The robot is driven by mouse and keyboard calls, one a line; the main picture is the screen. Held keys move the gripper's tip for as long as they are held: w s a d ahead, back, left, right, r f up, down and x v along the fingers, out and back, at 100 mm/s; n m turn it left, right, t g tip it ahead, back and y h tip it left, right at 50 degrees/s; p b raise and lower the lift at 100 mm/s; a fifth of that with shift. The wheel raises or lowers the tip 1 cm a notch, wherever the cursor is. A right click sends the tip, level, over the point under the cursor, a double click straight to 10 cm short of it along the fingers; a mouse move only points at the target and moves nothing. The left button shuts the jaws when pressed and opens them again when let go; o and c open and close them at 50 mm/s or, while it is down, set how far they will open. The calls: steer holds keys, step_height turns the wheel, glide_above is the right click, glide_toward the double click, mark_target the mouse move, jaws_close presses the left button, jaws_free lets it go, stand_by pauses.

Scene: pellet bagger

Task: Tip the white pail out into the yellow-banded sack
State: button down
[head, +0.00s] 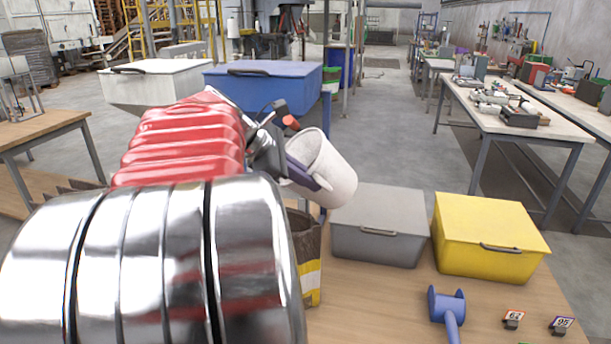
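The white pail (335,173) is in the air near the middle of the head view, tilted, with its open mouth toward the upper left and its base toward the lower right. My gripper (288,168) is at its left side and appears shut on it, by a purple part on the pail's side. The fingertips are not clearly visible. The yellow-banded sack (310,283) stands on the table below and left of the pail, dark brown above a yellow and white band. My arm hides its left part. I cannot see what is inside the pail or sack.
A grey lidded box (379,215) and a yellow lidded box (488,230) stand right of the sack on the wooden table (385,310). Blue (262,88) and white (155,85) bins stand behind.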

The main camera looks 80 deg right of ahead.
steer(key=shift+w+a+f+g+h, duration=0.4)
steer(key=shift+w+f+g+h, duration=0.25)
steer(key=shift+g, duration=0.25)
steer(key=shift+w+a+f+n+g+h, duration=0.15)
steer(key=shift+w+a+f+g+h, duration=0.3)
steer(key=shift+f+g+h, duration=0.65)
steer(key=shift+w+a+f+n+g+h, duration=0.2)
steer(key=shift+w+f+g+h, duration=0.4)
steer(key=shift+g, duration=0.9)
steer(key=shift+w+a+f+n+g+h, duration=0.2)
steer(key=shift+w+f+g+h, duration=0.5)
steer(key=shift+g, duration=0.6)
steer(key=shift+s, duration=0.1)
